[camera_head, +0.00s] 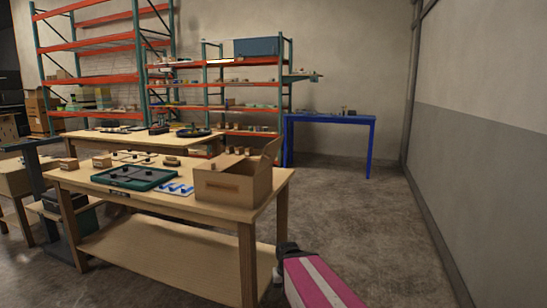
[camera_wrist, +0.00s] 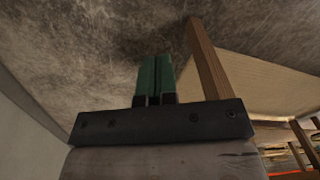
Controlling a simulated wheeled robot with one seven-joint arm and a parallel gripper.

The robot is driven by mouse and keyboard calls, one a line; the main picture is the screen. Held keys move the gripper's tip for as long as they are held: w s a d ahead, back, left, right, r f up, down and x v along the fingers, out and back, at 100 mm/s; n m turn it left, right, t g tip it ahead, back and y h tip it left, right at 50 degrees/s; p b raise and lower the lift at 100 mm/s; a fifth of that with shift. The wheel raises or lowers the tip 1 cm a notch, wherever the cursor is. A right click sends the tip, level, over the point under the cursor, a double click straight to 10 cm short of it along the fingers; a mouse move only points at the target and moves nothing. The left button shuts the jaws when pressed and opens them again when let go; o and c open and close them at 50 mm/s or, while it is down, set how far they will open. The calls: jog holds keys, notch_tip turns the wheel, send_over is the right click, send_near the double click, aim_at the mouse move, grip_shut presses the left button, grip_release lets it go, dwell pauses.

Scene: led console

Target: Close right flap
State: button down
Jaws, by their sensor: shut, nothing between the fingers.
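An open brown cardboard box (camera_head: 228,188) stands at the right end of the near wooden table. Its right flap (camera_head: 271,151) sticks up and leans outward above the box's right side. Small items show at the box's opening, too small to make out. In the wrist view my gripper (camera_wrist: 156,62) has its green fingers together, with nothing between them. It is beside a wooden table leg (camera_wrist: 208,60), apart from the box, which is not in the wrist view. In the head view my pink arm is low, right of the table; the fingers cannot be made out there.
The near table (camera_head: 215,212) also holds a green tray (camera_head: 134,185), blue-and-white parts (camera_head: 176,188) and small boxes. A blue table (camera_head: 330,118) and orange shelving (camera_head: 100,83) stand behind. The floor (camera_head: 350,205) right of the near table is clear, up to the right wall.

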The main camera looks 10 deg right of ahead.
jog(key=w+d+r+m+t+y, duration=0.1)
jog(key=w+d+r+m+y, duration=0.1)
jog(key=w+r+m, duration=0.4)
jog(key=w+d+r+m+t+y, duration=0.1)
jog(key=w+r+m+y, duration=0.15)
jog(key=r, duration=0.55)
jog(key=w+d+r+m+t+y, duration=0.1)
jog(key=w+d+r+m+y, duration=0.1)
jog(key=w+r+m, duration=0.45)
jog(key=d+r+m+t+y, duration=0.2)
jog(key=d+r+m, duration=0.2)
jog(key=r, duration=1)
jog(key=d+r+m+t+y, duration=0.2)
jog(key=d+r+m+y, duration=0.15)
jog(key=r, duration=1.05)
jog(key=a+r+x, duration=0.1)
jog(key=x, duration=1.1)
jog(key=shift+a+m+h, duration=0.25)
jog(key=shift+m+h, duration=0.1)
jog(key=shift+h, duration=0.05)
jog(key=shift+s+a+r+g, duration=0.1)
jog(key=shift+r+g, duration=0.1)
jog(key=shift+g, duration=0.1)
jog(key=shift+a+r+h, duration=0.2)
jog(key=shift+r+h, duration=0.1)
